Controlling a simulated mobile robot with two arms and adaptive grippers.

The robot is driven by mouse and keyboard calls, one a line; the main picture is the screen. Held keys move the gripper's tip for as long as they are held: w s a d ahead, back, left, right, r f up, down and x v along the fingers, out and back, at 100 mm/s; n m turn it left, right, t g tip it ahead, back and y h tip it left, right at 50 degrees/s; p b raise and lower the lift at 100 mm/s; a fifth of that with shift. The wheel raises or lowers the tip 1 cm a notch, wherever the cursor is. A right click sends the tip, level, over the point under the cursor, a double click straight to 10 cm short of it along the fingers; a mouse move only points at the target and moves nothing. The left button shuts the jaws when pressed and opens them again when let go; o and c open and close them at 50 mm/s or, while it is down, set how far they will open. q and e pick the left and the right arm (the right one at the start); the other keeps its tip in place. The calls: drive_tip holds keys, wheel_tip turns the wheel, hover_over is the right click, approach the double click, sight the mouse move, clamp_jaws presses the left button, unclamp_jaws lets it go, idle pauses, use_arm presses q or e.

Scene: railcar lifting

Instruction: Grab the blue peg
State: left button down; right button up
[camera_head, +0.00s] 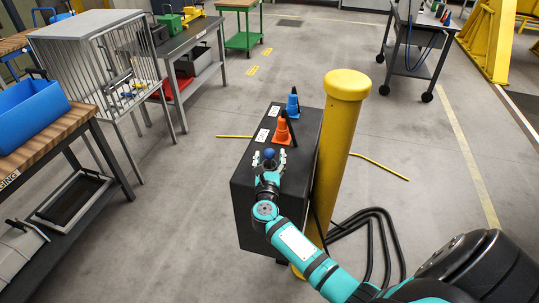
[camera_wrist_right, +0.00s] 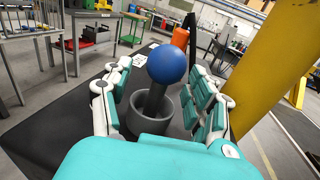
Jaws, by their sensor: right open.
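The blue peg (camera_head: 269,154) has a round blue ball on a dark grey stem. In the right wrist view the blue ball (camera_wrist_right: 167,64) is in the middle, and its stem stands upright in a grey round cup (camera_wrist_right: 149,116) on the black box. My right gripper (camera_head: 270,160) is open, with its white and teal fingers on both sides of the peg. The wrist view shows gaps between the fingers and the ball; the fingers look close to the cup, and I cannot tell if they touch it. My left gripper is not in view.
A yellow post (camera_head: 340,150) stands close at the right. A workbench with a blue bin (camera_head: 28,110) and a wire cage (camera_head: 95,55) stand left.

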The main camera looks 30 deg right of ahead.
clamp_jaws()
idle(0.4)
idle(0.4)
